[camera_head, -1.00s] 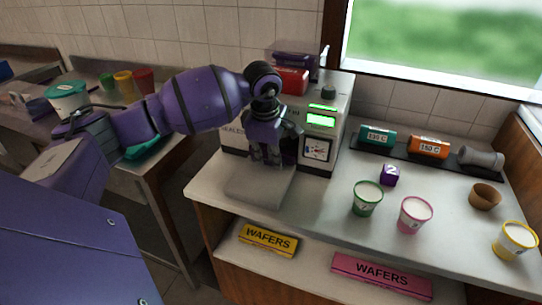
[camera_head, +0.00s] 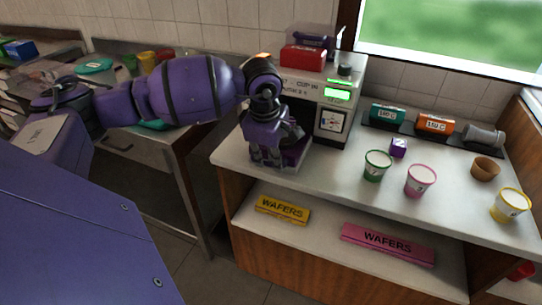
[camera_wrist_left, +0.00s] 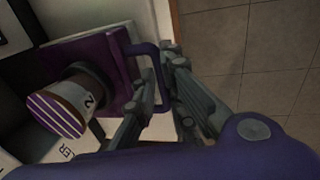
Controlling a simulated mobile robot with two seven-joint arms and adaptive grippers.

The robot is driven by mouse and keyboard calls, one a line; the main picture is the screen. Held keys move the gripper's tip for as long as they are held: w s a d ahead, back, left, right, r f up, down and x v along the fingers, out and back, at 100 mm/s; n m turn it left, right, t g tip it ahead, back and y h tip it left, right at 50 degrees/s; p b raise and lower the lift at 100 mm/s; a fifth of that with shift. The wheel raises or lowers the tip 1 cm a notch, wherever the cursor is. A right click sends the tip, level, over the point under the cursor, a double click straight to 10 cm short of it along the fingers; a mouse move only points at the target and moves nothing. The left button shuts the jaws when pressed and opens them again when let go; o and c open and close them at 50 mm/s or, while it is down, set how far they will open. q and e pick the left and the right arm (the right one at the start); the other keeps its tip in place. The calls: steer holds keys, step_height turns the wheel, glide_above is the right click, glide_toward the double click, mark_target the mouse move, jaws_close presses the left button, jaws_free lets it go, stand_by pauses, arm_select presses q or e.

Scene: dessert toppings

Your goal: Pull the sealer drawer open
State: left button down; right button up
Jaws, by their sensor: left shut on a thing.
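The sealer (camera_head: 330,92) is a pale machine with green displays and a dial, at the back of the counter. Its purple drawer (camera_head: 296,156) shows low at its front, partly hidden by my left gripper (camera_head: 268,158). In the left wrist view the drawer (camera_wrist_left: 115,72) has a purple bar handle (camera_wrist_left: 147,49), and my left gripper (camera_wrist_left: 155,88) is shut on that handle. A cup (camera_wrist_left: 82,94) marked 2, with a purple-and-white striped top, is at the drawer. How far the drawer stands out is hard to tell. My right gripper is out of view.
Green (camera_head: 377,166), pink (camera_head: 420,181) and yellow (camera_head: 510,205) cups stand on the counter (camera_head: 345,190) to the right, with a small purple cube (camera_head: 398,148). Wafer boxes (camera_head: 283,209) lie on the shelf below. Bare floor shows beyond the counter's left edge.

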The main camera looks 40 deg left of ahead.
arm_select(q)
steer(key=shift+w+r, duration=0.1)
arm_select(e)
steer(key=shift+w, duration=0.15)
arm_select(q)
steer(key=c, duration=1.9)
jaws_free()
steer(key=shift+o, duration=0.2)
steer(key=shift+r, duration=0.1)
step_height(320, 180, up, 12)
steer(key=s, duration=0.2)
steer(key=shift+d+f, duration=0.2)
steer(key=shift+d, duration=0.05)
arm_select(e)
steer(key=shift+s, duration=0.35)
arm_select(q)
steer(key=shift+s, duration=0.1)
